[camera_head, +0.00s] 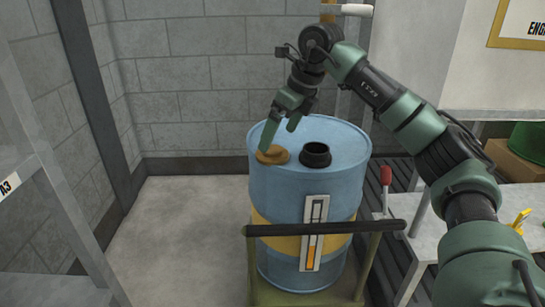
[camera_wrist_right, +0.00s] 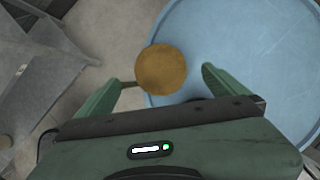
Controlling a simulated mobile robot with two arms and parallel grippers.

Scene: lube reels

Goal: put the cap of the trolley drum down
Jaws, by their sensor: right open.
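The blue drum (camera_head: 310,190) with a yellow band stands upright on the trolley (camera_head: 325,229). Its round brown cap (camera_head: 273,155) lies on the drum top at the left rim, beside the black open neck (camera_head: 316,155) and apart from it. My right gripper (camera_head: 279,138) is open above the cap. In the right wrist view, the cap (camera_wrist_right: 161,69) shows between the spread fingers (camera_wrist_right: 160,77), with a gap on the right side; a small tab on its left reaches near the left finger. The neck is mostly hidden there behind the gripper. My left gripper is not in view.
A level gauge (camera_head: 314,232) is on the drum's front. A red-handled lever (camera_head: 386,177) stands right of the drum, near a grey bench (camera_head: 440,225) with a yellow tool (camera_head: 520,220). A grey rack (camera_head: 50,170) stands left. Floor between rack and trolley is clear.

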